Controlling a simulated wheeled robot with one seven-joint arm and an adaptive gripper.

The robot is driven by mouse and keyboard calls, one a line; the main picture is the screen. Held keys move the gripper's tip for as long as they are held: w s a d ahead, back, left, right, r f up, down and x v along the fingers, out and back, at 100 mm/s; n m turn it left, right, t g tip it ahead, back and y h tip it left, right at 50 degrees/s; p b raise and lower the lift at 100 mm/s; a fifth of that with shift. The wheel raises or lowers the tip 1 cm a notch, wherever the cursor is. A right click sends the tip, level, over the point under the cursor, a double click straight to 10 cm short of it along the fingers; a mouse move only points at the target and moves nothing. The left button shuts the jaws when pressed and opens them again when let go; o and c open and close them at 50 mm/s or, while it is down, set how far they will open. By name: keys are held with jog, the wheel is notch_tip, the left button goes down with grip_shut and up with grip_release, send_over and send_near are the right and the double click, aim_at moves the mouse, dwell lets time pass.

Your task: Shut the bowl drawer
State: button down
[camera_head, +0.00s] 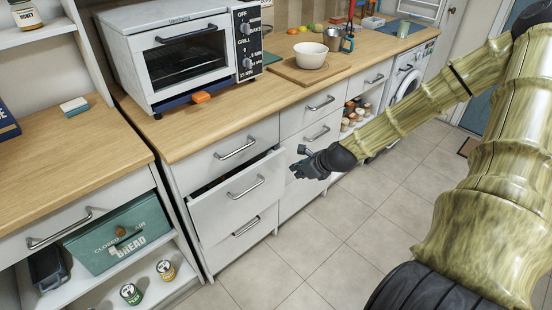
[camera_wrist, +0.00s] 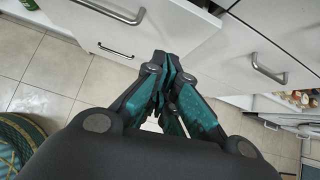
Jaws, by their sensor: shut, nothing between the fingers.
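The open drawer (camera_head: 238,205) is the middle one in the white cabinet column below the oven. It is pulled partly out, with a dark gap above its front; its contents are hidden. Its front with a metal handle also shows at the top left of the wrist view (camera_wrist: 160,30). My gripper (camera_head: 299,162) is shut and empty, just right of the drawer front's right end. In the wrist view, the closed fingertips (camera_wrist: 166,62) appear close to the drawer front's lower right corner. I cannot tell whether they touch it.
The drawers above (camera_head: 232,142) and below (camera_head: 243,238) look closed. A white bowl (camera_head: 310,55) stands on a wooden board on the counter. A toaster oven (camera_head: 185,55) stands at the left. Open shelves with small jars (camera_head: 350,118) lie right of the drawers. The tiled floor in front is clear.

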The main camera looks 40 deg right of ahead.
jog(key=r+m, duration=0.1)
jog(key=b, duration=0.2)
send_near(269, 168)
jog(key=shift+f, duration=1.7)
jog(key=shift+w+a+r, duration=0.1)
jog(key=shift+w, duration=1.35)
